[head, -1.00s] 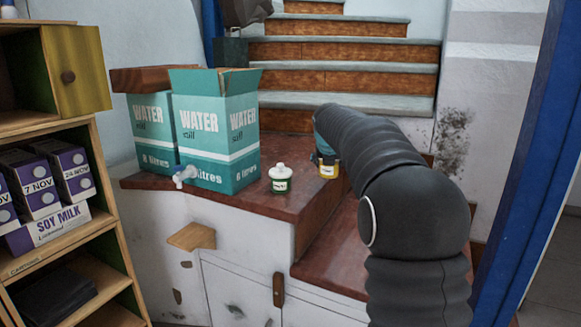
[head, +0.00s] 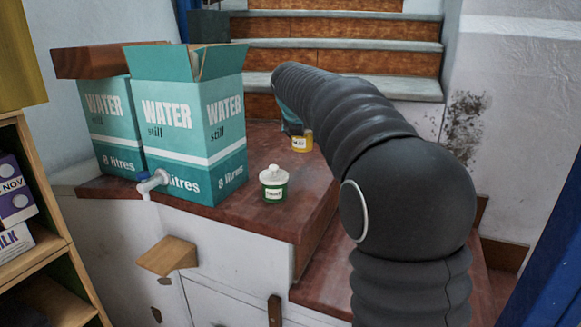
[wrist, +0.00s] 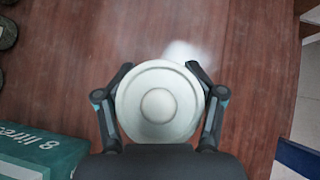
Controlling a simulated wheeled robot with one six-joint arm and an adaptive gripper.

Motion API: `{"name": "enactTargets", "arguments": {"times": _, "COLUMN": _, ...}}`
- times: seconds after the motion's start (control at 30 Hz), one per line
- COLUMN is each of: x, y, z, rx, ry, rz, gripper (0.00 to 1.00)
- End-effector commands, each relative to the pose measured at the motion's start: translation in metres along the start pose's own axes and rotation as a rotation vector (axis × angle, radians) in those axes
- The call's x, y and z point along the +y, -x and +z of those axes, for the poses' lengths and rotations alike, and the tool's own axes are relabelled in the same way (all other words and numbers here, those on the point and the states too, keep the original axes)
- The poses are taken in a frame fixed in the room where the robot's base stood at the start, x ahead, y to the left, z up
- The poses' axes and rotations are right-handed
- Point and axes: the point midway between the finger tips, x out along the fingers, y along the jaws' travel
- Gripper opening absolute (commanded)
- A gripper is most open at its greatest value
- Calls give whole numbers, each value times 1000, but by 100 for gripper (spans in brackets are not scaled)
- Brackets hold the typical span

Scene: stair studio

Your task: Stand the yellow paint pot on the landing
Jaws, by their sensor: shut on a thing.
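The yellow paint pot (head: 301,144) has a pale label and shows beyond and to the right of the green pot. My gripper (head: 290,122) is around it, partly hidden behind my arm. In the wrist view the pot's round white lid (wrist: 160,103) fills the space between the two fingers of my gripper (wrist: 159,70), which is shut on the pot. The pot looks upright over the red-brown landing (head: 308,185). I cannot tell whether its base touches the surface.
A green pot with a white lid (head: 274,184) stands near the landing's front edge. Teal water boxes (head: 185,130) stand at left, one with a tap (head: 154,181). Stairs (head: 340,62) rise behind. Bare landing shows around the held pot in the wrist view.

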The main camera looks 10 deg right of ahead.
Motion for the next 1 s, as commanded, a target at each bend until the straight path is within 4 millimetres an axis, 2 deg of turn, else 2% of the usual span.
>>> {"name": "enactTargets", "arguments": {"times": 0.03, "x": 8, "y": 1, "z": -12, "rx": -1, "ry": 4, "rz": 3, "gripper": 0}}
{"name": "enactTargets", "arguments": {"times": 0.2, "x": 22, "y": 4, "z": -34, "rx": -2, "ry": 1, "rz": 2, "gripper": 0}}
{"name": "enactTargets", "arguments": {"times": 0.43, "x": 26, "y": 3, "z": -46, "rx": -1, "ry": -1, "rz": 1, "gripper": 0}}
{"name": "enactTargets", "arguments": {"times": 0.7, "x": 26, "y": -22, "z": -69, "rx": -1, "ry": 1, "rz": 1, "gripper": 0}}
{"name": "enactTargets", "arguments": {"times": 1.0, "x": 26, "y": -23, "z": -70, "rx": -2, "ry": 0, "rz": 1, "gripper": 0}}
